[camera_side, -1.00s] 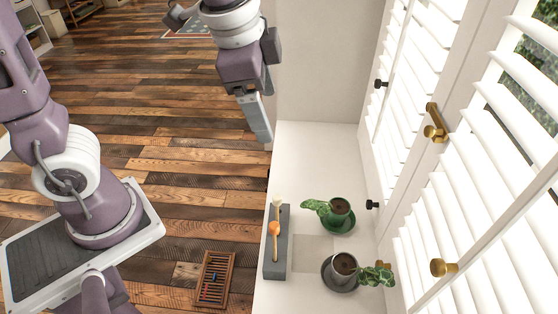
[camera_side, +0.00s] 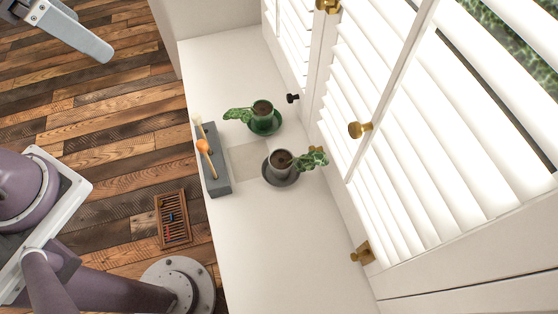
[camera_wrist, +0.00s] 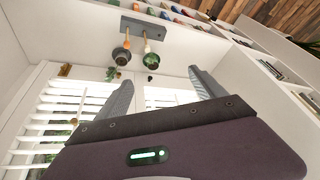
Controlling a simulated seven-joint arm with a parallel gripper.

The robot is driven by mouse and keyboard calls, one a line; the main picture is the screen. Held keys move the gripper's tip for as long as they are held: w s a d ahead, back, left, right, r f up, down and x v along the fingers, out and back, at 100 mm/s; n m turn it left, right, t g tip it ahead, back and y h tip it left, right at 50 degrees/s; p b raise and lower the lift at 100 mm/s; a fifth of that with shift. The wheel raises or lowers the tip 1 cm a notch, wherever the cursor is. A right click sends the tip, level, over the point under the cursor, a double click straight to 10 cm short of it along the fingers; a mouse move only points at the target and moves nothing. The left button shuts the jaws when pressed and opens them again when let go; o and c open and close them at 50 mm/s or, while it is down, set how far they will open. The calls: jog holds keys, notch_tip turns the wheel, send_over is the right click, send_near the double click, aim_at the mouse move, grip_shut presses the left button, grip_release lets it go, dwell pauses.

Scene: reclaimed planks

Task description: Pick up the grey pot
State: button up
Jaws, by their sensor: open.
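The grey pot (camera_side: 281,163) stands upright on a dark saucer (camera_side: 280,181) on the white ledge. It holds dark soil and a leafy plant leaning right, toward the shutters. In the wrist view the grey pot (camera_wrist: 121,56) is small and beyond my left-hand finger. My gripper (camera_wrist: 160,76) is open, with nothing between its fingers. In the side view only part of my gripper (camera_side: 75,32) shows at the top left, over the floor and well apart from the pot.
A green pot (camera_side: 262,109) on a green saucer stands behind the grey one. A grey block (camera_side: 214,177) holding upright tools is left of the pots. White shutters with brass knobs (camera_side: 361,130) border the ledge's right side. The front ledge is clear. A slatted wooden tray (camera_side: 173,220) lies lower left.

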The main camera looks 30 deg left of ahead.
jog(key=w+d+f+m+g, duration=0.2)
jog(key=w+d+f+m, duration=0.3)
jog(key=w, duration=0.5)
jog(key=m+g+y, duration=0.2)
jog(key=m, duration=1)
send_over(281, 159)
jog(key=d, duration=0.1)
notch_tip(281, 159, down, 28)
jog(key=shift+s+r, duration=0.1)
jog(key=shift+r, duration=0.1)
jog(key=f, duration=0.8)
jog(key=shift+s+a, duration=0.2)
jog(key=shift+a, duration=0.15)
jog(key=shift+r, duration=0.1)
grip_shut()
notch_tip(281, 159, up, 13)
notch_tip(281, 159, down, 10)
jog(key=m, duration=0.4)
jog(key=shift+r, duration=0.2)
jog(key=shift+f, duration=1.4)
